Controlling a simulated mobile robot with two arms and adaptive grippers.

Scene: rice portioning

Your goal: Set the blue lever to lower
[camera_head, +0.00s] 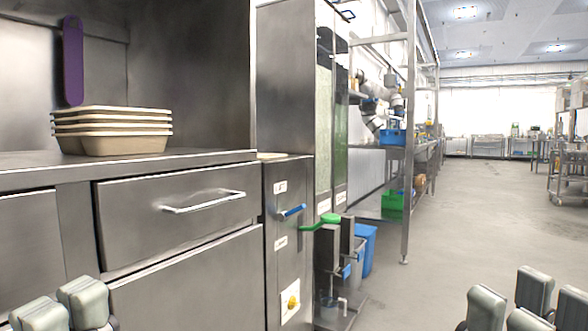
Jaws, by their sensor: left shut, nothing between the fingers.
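The blue lever (291,212) sticks out from a steel panel (286,262) right of the drawer cabinet. It points to the right and slightly up, between an upper white label (280,187) and a lower white label (281,242). My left gripper (62,312) is at the bottom left corner, shut and empty, well apart from the lever. My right gripper (528,307) is at the bottom right, with its finger pads spread and nothing seen between them. Both grippers are partly cut off by the frame edge.
Stacked beige trays (120,142) stand on the steel counter (205,157) at left, above a drawer with a bar handle (203,202). A green handle (320,223) juts out just right of the lever. A blue bin (367,250) stands behind. Open floor (465,225) lies to the right.

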